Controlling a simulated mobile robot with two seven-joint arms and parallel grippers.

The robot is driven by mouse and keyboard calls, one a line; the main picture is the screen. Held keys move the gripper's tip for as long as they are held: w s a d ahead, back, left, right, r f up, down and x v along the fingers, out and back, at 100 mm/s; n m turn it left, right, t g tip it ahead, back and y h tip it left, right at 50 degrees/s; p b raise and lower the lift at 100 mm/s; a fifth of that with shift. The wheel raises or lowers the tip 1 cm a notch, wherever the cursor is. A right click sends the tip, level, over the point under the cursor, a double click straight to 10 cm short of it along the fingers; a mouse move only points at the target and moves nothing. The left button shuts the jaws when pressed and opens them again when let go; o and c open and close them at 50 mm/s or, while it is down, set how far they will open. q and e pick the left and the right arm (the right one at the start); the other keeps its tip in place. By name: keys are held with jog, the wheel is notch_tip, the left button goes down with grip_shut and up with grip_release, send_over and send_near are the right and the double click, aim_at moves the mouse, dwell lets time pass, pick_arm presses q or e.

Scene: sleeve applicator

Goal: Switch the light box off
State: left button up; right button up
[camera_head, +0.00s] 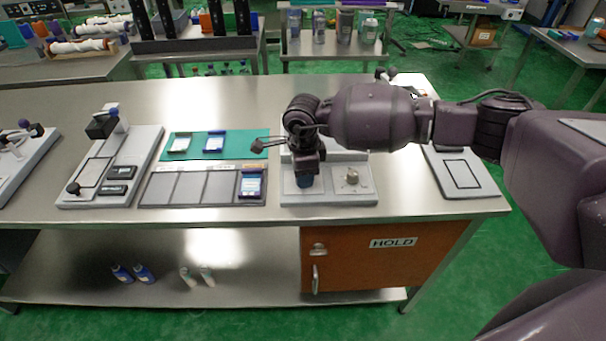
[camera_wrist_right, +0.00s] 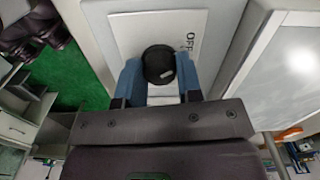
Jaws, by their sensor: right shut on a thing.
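The light box (camera_head: 330,198) is a grey unit near the front edge of the steel bench, partly hidden by my right arm. My right gripper (camera_head: 305,182) points down over its left part. In the right wrist view, the blue fingers of the gripper (camera_wrist_right: 159,78) are shut on a round black switch knob (camera_wrist_right: 158,60), one finger on each side. The knob sits on a white plate (camera_wrist_right: 125,30) marked OFF. A pale framed panel (camera_wrist_right: 290,75) with a bright spot shows at the right there. I cannot tell whether it is lit. My left gripper is not in view.
A metal knob (camera_head: 352,176) stands on the unit's right part. A grey tray (camera_head: 205,187) with a blue-white item and a green mat (camera_head: 215,144) lie to the left. Another grey device (camera_head: 110,170) stands further left. A HOLD cabinet (camera_head: 370,262) is below.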

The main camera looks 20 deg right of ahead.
dwell(0.5)
jog(key=o, duration=0.9)
jog(key=shift+r, duration=0.1)
notch_tip(320, 180, up, 11)
jog(key=shift+f, duration=0.1)
jog(key=shift+f, duration=0.1)
